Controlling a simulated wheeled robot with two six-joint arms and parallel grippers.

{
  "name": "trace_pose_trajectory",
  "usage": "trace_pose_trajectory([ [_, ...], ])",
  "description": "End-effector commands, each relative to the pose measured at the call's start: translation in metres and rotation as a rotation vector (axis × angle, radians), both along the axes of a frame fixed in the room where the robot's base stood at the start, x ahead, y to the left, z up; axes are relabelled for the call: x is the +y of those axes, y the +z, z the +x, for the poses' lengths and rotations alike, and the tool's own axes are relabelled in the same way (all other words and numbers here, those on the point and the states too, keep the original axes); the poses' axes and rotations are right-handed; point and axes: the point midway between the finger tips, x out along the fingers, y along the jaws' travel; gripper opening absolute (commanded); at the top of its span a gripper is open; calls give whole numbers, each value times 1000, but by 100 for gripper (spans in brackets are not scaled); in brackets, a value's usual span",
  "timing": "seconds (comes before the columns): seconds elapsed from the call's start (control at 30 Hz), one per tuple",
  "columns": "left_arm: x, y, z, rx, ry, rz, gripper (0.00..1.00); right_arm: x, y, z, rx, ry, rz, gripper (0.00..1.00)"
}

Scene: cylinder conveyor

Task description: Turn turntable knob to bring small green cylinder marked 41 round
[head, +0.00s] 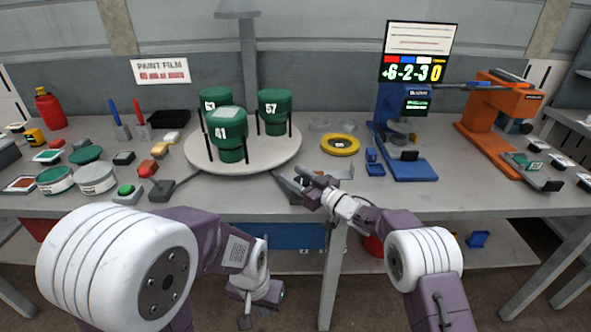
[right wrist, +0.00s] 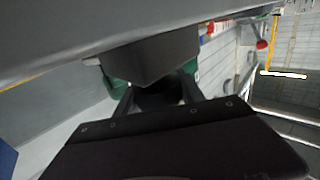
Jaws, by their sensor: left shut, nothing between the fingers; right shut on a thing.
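The small green cylinder marked 41 (head: 227,125) stands upright at the front of the round pale turntable (head: 262,160). A green cylinder marked 57 (head: 275,105) stands behind it to the right, and another green cylinder (head: 211,98) behind it to the left, its label partly hidden. My right gripper (head: 297,183) is at the table's front edge, right of the turntable's front. In the right wrist view it is shut on a dark grey block (right wrist: 150,55), apparently the turntable knob, mostly hidden in the head view. My left gripper (head: 256,300) is shut and empty, below the table's front edge.
A yellow ring (head: 339,144) lies right of the turntable. A blue stand (head: 405,160) and an orange stand (head: 490,130) are further right. Paint tins (head: 96,178), a green button (head: 126,191) and small blocks crowd the left side.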

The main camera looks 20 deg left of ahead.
Motion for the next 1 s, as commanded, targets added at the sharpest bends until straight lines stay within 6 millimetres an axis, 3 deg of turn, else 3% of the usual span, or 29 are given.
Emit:
trace_pose_trajectory([
  [0.47, 0, 4, 0, 0, 0, 0, 0, 0, -1, 0, -1, 16, 0, 5],
  [0.5, 0, 4, 0, 0, 0, 0, 0, 0, -1, -1, -1, 16, 0, 51],
  [0.57, 0, 4, 0, 0, 0, 0, 0, 1, -1, -1, -1, 16, 0, 67],
  [0.87, 0, 3, 0, 0, 0, 0, 0, 0, -1, -1, -1, 15, 0, 67],
  [1.0, 0, -13, 0, 0, 0, 0, 0, -5, -5, -3, -3, 14, 1, 67],
])
